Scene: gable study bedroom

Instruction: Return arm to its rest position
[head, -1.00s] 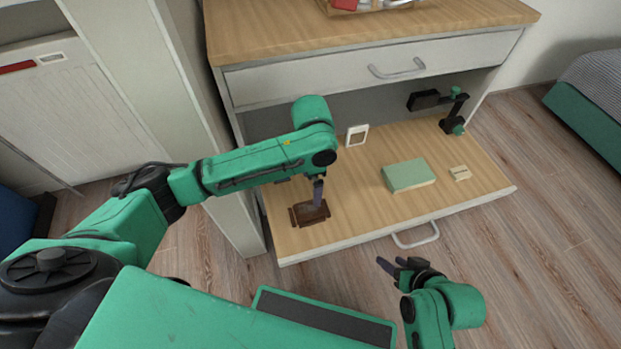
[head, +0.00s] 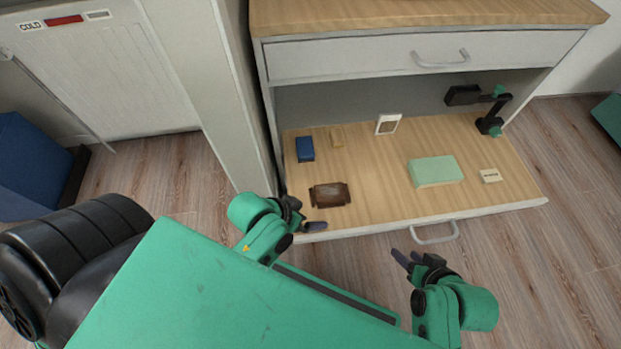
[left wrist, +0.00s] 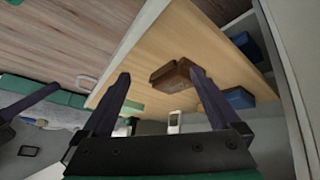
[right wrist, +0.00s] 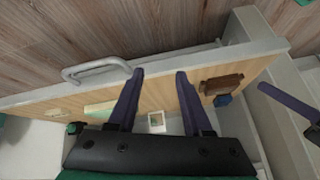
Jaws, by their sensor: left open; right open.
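My left gripper (head: 314,226) is drawn back beside the front left edge of the open drawer (head: 385,221). In the left wrist view its fingers (left wrist: 160,88) are spread, with nothing between them. My right gripper (head: 402,262) is in front of the drawer handle (head: 435,234); its fingers in the right wrist view (right wrist: 160,74) are apart and empty. A brown wallet-like object (head: 330,194) lies in the drawer just beyond the left gripper, apart from it.
A cabinet side panel (head: 205,90) stands left.

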